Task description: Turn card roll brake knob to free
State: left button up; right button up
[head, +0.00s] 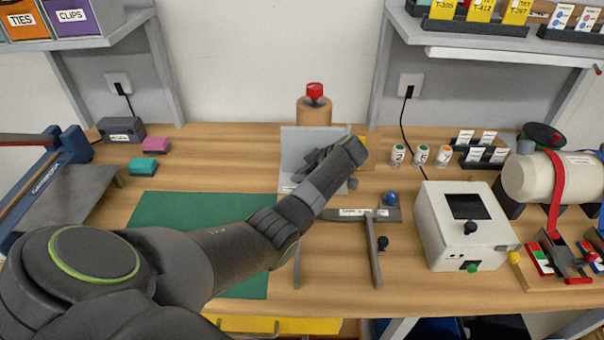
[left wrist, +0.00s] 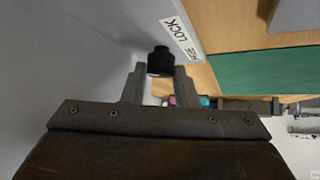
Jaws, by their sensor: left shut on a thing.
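A black knob (left wrist: 160,58) stands out from a pale grey panel (left wrist: 60,60) in the left wrist view. A white label (left wrist: 181,39) beside it reads partly "LOCK"; its other word is only partly legible. My left gripper (left wrist: 160,72) is shut on the knob, with one finger on each side of it. In the head view the grey panel (head: 298,146) stands in front of a brown card roll (head: 314,112) with a red top. My left gripper (head: 312,163) is at the panel's face, and my wrist hides the knob there. My right gripper is out of view.
A green mat (head: 165,212) lies left of the panel, partly under my left arm. A metal stand with a blue ball (head: 390,198) and a white box (head: 458,225) stand to the right. Small jars (head: 422,154) stand behind them.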

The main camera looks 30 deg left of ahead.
pick_arm(q)
jog(key=o, duration=0.7)
jog(key=p+v, duration=0.2)
jog(key=v, duration=1.5)
jog(key=shift+d+r, duration=0.1)
jog(key=shift+d, duration=0.1)
